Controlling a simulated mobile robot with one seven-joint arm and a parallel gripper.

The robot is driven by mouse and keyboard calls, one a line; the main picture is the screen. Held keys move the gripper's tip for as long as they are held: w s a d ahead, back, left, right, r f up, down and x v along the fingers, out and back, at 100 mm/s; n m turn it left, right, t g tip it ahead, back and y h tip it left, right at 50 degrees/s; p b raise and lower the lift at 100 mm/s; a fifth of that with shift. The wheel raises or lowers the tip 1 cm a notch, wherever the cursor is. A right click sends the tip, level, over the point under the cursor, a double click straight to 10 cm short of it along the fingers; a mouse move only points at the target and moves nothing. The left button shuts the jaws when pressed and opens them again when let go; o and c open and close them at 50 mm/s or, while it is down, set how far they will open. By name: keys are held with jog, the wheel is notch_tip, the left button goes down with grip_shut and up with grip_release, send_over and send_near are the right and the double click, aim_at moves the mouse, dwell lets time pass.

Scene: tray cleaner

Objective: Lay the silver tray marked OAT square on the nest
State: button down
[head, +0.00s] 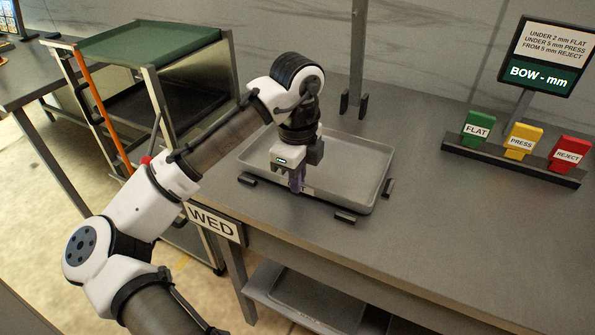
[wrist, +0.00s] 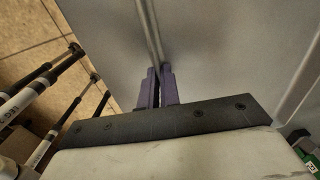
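A silver tray (head: 350,165) lies level at the nest on the bench, among dark corner blocks. Its right end is close to the right block (head: 388,188), and the front blocks (head: 345,217) show just outside its front rim. I cannot tell whether it rests fully on the bench. My gripper (head: 297,187) points down at the front rim. In the wrist view its purple fingers (wrist: 160,80) are close together with the tray rim (wrist: 149,30) running between them. No OAT mark is readable; a small pale patch beside the fingers may be a label.
A dark upright post (head: 357,50) stands behind the tray. FLAT, PRESS and REJECT tabs (head: 520,140) sit in a rack at right, below a BOW - mm screen (head: 540,58). A cart with a green top (head: 150,42) stands left. The bench's right front is clear.

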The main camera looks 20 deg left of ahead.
jog(key=shift+f, duration=0.35)
jog(key=c, duration=1.5)
grip_release()
jog(key=shift+c, duration=0.2)
